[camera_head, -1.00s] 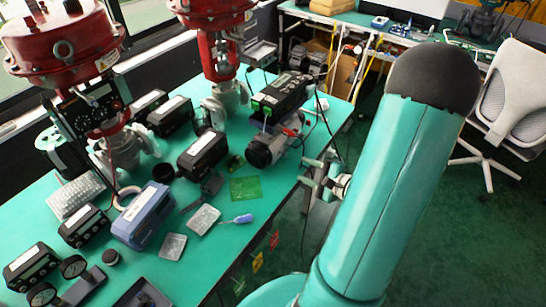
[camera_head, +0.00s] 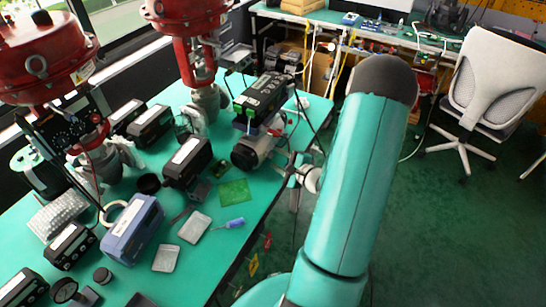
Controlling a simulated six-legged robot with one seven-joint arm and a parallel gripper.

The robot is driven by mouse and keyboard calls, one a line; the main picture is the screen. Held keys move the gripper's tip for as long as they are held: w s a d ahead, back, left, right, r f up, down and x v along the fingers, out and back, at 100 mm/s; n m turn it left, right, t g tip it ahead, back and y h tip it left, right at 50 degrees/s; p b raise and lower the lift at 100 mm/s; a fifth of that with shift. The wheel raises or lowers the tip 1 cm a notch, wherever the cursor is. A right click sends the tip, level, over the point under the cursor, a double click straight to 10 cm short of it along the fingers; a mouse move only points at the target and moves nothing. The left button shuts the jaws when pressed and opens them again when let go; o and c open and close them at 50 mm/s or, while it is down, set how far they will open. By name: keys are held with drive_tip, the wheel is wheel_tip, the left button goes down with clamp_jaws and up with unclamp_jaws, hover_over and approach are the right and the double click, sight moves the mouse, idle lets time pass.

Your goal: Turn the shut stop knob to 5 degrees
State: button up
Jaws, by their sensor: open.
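I cannot make out a shut stop knob by name; the labels are too small to read. A black positioner box (camera_head: 264,92) with a white label and a green connector sits above a grey cylindrical actuator (camera_head: 252,150) near the right edge of the bench. My gripper (camera_head: 290,168) shows small beside my teal arm, at the bench's right edge, just right of and below that actuator. It is open and looks empty. I cannot tell whether it touches anything. Another dark device (camera_head: 75,128) with controls is mounted by the red valve at left.
The teal bench (camera_head: 205,270) holds black boxes (camera_head: 188,160), a blue box (camera_head: 132,228), a green circuit board (camera_head: 234,190) and a blue-handled screwdriver (camera_head: 235,223). Open green floor (camera_head: 440,230) and a grey chair (camera_head: 495,80) lie right.

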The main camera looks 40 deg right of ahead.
sight(272, 154)
drive_tip(key=shift+x, duration=1.6)
drive_tip(key=shift+a, duration=0.1)
clamp_jaws()
drive_tip(key=m+g+y, duration=0.1)
drive_tip(key=m, duration=0.1)
drive_tip(key=shift+r+m+y, duration=0.15)
drive_tip(key=shift+m+y, duration=0.15)
drive_tip(key=shift+m, duration=0.1)
drive_tip(key=m+y, duration=0.1)
drive_tip(key=m+g, duration=0.1)
drive_tip(key=m, duration=0.1)
drive_tip(key=shift+d+y, duration=0.2)
drive_tip(key=shift+y, duration=0.2)
drive_tip(key=m+g+y, duration=0.1)
drive_tip(key=m+y, duration=0.1)
drive_tip(key=m, duration=0.1)
drive_tip(key=shift+w+d, duration=0.1)
drive_tip(key=shift+d, duration=0.05)
drive_tip(key=m+y, duration=0.2)
drive_tip(key=m, duration=0.1)
drive_tip(key=shift+d, duration=0.1)
drive_tip(key=shift+m, duration=0.3)
